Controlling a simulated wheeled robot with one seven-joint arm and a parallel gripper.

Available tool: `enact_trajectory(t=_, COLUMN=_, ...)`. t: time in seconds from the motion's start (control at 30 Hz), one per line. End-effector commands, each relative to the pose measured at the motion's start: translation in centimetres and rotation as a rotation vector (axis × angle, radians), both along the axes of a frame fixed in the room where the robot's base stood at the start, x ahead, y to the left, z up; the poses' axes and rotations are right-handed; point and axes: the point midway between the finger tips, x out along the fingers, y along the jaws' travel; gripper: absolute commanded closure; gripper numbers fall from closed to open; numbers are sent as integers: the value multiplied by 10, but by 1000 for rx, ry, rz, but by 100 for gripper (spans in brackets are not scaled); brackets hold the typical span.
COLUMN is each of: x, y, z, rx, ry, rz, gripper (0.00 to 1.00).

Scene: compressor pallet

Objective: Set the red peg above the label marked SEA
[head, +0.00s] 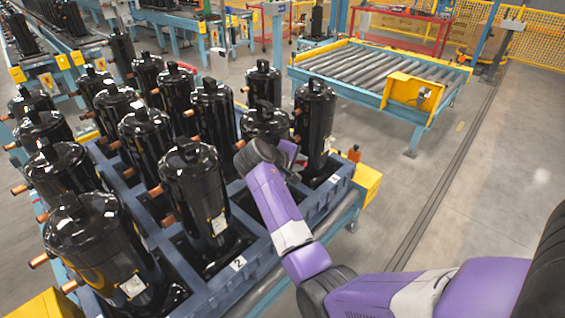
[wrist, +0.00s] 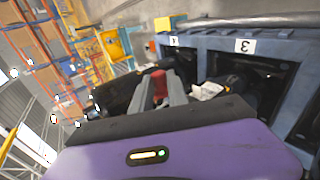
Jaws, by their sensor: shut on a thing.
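My gripper (wrist: 160,80) has its grey fingers closed around a small dark-red piece (wrist: 160,76) in the wrist view; I cannot tell whether it is the peg. In the head view my gripper (head: 287,150) is beside a black compressor (head: 264,122) at the pallet's right side, and its fingers are largely hidden. No label reading SEA is legible. The pallet's rim has a white label marked 2 (head: 237,263). The wrist view shows a label marked 3 (wrist: 245,46) and a smaller one (wrist: 174,41) I cannot read surely.
Several black compressors with copper stubs stand close together in the blue pallet (head: 262,258), leaving narrow gaps. A roller conveyor (head: 372,74) with a yellow box (head: 410,92) stands at the back right. The grey floor (head: 480,170) on the right is clear beyond my arm.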

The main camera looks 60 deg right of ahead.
Motion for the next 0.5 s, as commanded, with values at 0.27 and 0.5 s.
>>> enact_trajectory(t=0.27, x=-11, y=3, z=-2, rx=1, ry=-1, rz=-88, gripper=100)
enact_trajectory(t=0.5, x=-11, y=3, z=-2, rx=1, ry=-1, rz=-88, gripper=100)
